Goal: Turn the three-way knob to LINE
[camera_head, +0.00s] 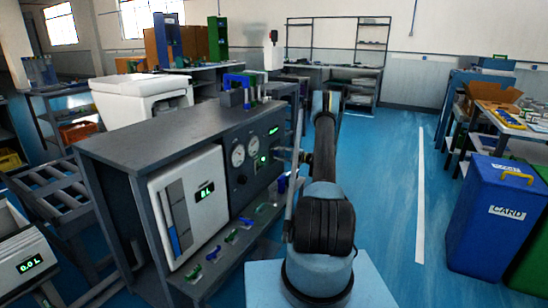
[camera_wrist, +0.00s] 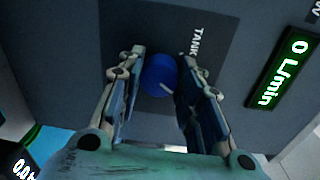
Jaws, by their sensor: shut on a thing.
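In the wrist view, the round blue knob (camera_wrist: 157,76) stands on the dark grey panel, with a short white mark on its lower right part. My gripper (camera_wrist: 163,68) has one finger on each side of the knob and is shut on it. The word TANK (camera_wrist: 195,42) is printed on the panel just above right of the knob. No LINE label can be read in this view. In the head view, my arm reaches to the panel front (camera_head: 239,175); I cannot make out the knob there.
A green-lit display (camera_wrist: 284,74) reading 0 L/min is right of the gripper in the wrist view. In the head view, round gauges (camera_head: 238,155) and a white unit (camera_head: 190,205) are on the bench front.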

